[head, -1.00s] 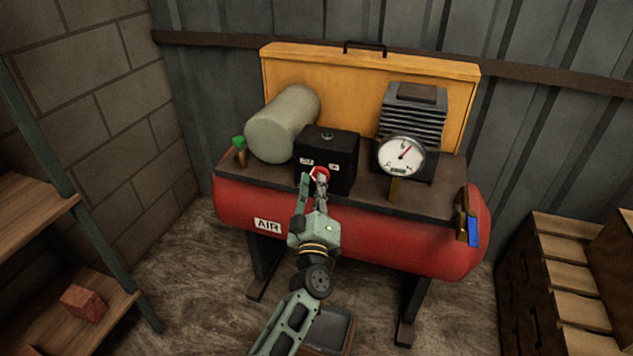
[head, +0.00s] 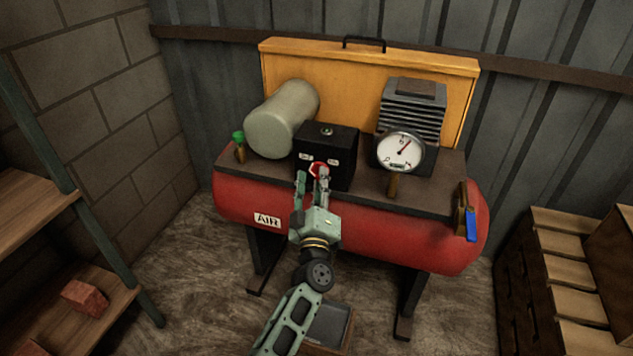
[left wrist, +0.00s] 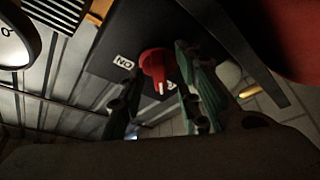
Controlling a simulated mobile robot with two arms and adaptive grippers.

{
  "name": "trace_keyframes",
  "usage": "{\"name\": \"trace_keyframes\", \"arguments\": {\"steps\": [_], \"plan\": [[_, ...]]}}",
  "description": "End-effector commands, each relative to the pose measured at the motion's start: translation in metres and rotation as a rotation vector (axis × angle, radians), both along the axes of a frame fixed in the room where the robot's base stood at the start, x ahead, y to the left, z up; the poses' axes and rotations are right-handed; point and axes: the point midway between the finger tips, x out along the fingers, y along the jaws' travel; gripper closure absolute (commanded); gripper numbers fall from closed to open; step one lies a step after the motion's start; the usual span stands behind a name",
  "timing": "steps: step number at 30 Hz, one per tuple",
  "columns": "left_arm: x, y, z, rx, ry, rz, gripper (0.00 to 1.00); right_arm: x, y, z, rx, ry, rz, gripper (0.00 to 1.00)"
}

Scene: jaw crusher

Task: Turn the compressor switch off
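The compressor (head: 350,225) is a red tank on legs marked AIR. A black switch box (head: 343,152) stands on its top plate, with two small white labels on the front. A red rotary knob (head: 318,169) sits on the front of the box. It shows larger in the left wrist view (left wrist: 155,62), with a white pointer mark and an ON label to its left. My left gripper (head: 312,176) is at the knob, one finger on each side, with visible gaps in the left wrist view (left wrist: 160,92). My right gripper is not in view.
A pressure gauge (head: 401,151) stands right of the box, and a grey cylinder (head: 282,120) left of it. A green-topped valve (head: 239,140) and a blue-handled lever (head: 472,225) sit at the ends. Shelves (head: 75,262) stand left, wooden drawers (head: 575,270) right.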

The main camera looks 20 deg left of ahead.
Motion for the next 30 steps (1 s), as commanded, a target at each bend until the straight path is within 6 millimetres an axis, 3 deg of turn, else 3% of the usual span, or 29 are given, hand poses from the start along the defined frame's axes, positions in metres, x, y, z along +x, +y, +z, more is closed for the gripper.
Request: {"name": "trace_keyframes", "arguments": {"steps": [11,24,30], "plan": [[-0.01,-0.002,-0.003,0.001,0.001,0.001,0.69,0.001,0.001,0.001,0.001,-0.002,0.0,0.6],[-0.089,-0.023,-0.026,0.001,0.001,0.001,0.69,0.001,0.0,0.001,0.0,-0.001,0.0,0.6],[-0.109,-0.028,-0.031,0.001,0.0,0.001,0.69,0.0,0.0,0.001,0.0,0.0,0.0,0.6]]}}
